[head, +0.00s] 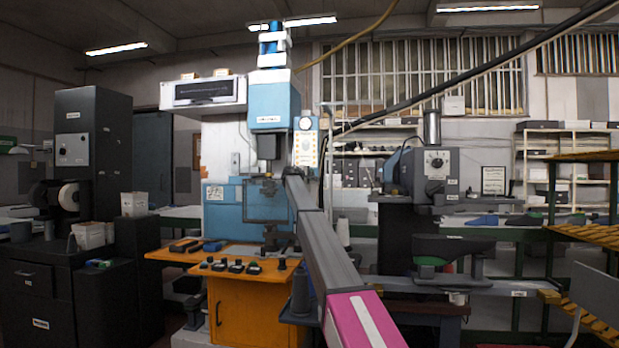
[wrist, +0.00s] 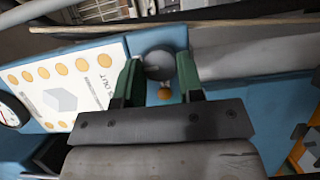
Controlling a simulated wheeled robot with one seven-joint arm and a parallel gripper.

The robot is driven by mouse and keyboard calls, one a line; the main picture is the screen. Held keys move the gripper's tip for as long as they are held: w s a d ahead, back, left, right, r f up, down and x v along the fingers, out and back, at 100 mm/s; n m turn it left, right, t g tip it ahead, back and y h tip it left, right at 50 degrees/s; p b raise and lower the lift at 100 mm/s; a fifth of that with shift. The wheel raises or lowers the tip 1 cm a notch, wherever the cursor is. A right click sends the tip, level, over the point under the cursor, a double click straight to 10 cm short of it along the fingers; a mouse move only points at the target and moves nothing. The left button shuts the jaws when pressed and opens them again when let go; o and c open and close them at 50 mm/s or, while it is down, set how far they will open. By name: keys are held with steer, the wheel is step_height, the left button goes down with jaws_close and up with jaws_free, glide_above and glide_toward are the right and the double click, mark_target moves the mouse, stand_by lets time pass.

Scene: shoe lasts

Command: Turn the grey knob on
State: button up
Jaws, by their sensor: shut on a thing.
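The grey knob (wrist: 159,62) shows in the wrist view as a rounded grey piece on a blue machine face. An orange dot sits just beside it. My gripper (wrist: 157,74) has its two green fingers on either side of the knob and is shut on it. The fingers cover the knob's sides, and I cannot tell its turn angle. In the head view my arm reaches up to the blue machine (head: 279,103), and its end hides the knob below the white panel (head: 306,149).
The white panel with orange dots and a round gauge (wrist: 12,112) lie left of my gripper in the wrist view. An orange bench (head: 247,306) with small dark parts stands in front of the machine. A grey machine (head: 425,175) stands to the right.

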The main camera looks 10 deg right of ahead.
stand_by(0.3)
steer(key=o, duration=0.9)
steer(key=v, duration=1)
steer(key=shift+s+a, duration=0.25)
steer(key=shift+a, duration=0.1)
